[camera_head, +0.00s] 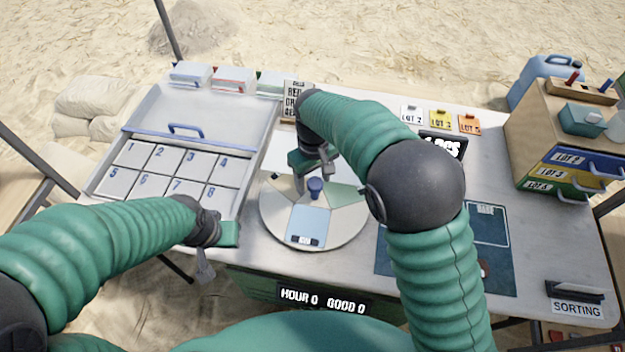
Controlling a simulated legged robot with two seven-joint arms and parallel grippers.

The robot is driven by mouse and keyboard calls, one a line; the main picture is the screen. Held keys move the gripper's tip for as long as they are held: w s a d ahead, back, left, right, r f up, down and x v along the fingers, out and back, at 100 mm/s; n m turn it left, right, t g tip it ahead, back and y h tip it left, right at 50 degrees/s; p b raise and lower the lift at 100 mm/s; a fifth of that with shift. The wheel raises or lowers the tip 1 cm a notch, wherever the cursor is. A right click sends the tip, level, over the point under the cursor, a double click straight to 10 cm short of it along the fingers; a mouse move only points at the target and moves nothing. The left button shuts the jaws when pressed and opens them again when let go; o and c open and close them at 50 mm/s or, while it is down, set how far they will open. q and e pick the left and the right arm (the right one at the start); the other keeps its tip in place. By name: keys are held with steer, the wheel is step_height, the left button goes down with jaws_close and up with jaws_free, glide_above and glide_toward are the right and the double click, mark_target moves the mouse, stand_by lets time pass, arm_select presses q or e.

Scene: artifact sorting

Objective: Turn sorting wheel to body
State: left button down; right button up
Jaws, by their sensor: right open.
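The sorting wheel (275,222) is a round, pale disc on the table, with coloured sectors and a blue knob (315,187) at its middle. A light blue sector with a small label faces the near side, and a pale green sector is at the right. My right gripper (305,172) is over the far part of the wheel, just behind and left of the knob. It is open; whether it touches the wheel is unclear. My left gripper (207,270) hangs at the table's near edge, left of the wheel; its jaw state is not clear.
A numbered tray (170,172) with a blue handle lies left of the wheel. A drawer cabinet (545,140) and blue jug (548,70) stand at right. Lot cards (440,119) and lidded boxes (233,81) line the back. A dark blue mat (495,262) lies right of the wheel.

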steer(key=shift+d, duration=0.5)
steer(key=shift+c, duration=0.3)
steer(key=shift+a, duration=0.45)
steer(key=c, duration=1)
steer(key=shift+c, duration=0.9)
steer(key=shift+d, duration=0.15)
jaws_close()
